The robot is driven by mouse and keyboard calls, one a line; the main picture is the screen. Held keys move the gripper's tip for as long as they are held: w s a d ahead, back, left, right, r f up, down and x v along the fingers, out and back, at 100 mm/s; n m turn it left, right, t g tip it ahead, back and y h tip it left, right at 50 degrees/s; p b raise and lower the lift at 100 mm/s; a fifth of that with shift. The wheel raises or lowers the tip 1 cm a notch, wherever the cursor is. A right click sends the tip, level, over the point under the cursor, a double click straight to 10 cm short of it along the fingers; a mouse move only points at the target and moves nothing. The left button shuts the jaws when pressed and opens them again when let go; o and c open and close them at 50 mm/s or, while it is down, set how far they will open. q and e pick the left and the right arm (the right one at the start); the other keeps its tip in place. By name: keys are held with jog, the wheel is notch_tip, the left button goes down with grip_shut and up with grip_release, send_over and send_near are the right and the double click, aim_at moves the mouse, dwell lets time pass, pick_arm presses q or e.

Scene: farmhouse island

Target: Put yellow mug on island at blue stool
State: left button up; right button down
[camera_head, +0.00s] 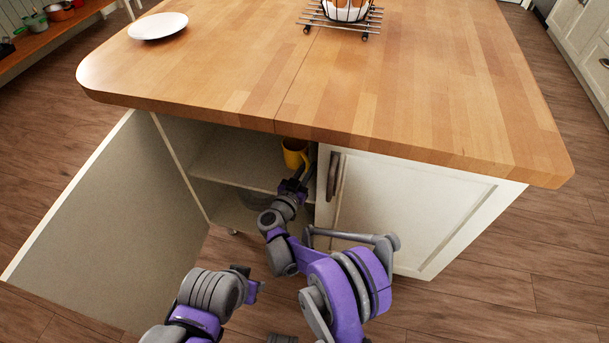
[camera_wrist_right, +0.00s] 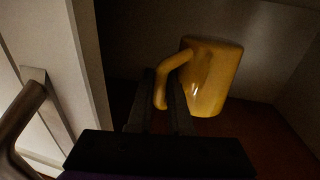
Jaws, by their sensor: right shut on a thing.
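The yellow mug (camera_head: 293,153) is inside the open island cabinet, on or just above its upper shelf (camera_head: 238,160). In the right wrist view the yellow mug (camera_wrist_right: 212,75) shows upright with its handle toward me. My right gripper (camera_head: 299,180) reaches into the cabinet. In the right wrist view its fingers (camera_wrist_right: 164,103) are shut on the mug's handle. My left gripper (camera_head: 250,283) is low in front of the cabinet, and its jaws are too small to read. The island top (camera_head: 400,80) is above. No blue stool shows.
The left cabinet door (camera_head: 110,225) stands wide open; the right door (camera_head: 415,210) is shut, its handle close to my right arm. A white plate (camera_head: 158,25) and a wire rack (camera_head: 340,22) are on the far part of the island. The near top is clear.

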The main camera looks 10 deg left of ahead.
notch_tip(320, 180, down, 4)
jog(key=shift+s+f+b, duration=0.1)
jog(key=shift+f+b, duration=0.15)
jog(key=shift+b, duration=0.15)
jog(key=shift+f+b, duration=0.4)
jog(key=shift+f, duration=1.55)
jog(key=shift+f, duration=0.1)
jog(key=shift+f, duration=0.15)
jog(key=c, duration=0.8)
grip_release()
jog(key=shift+c, duration=0.2)
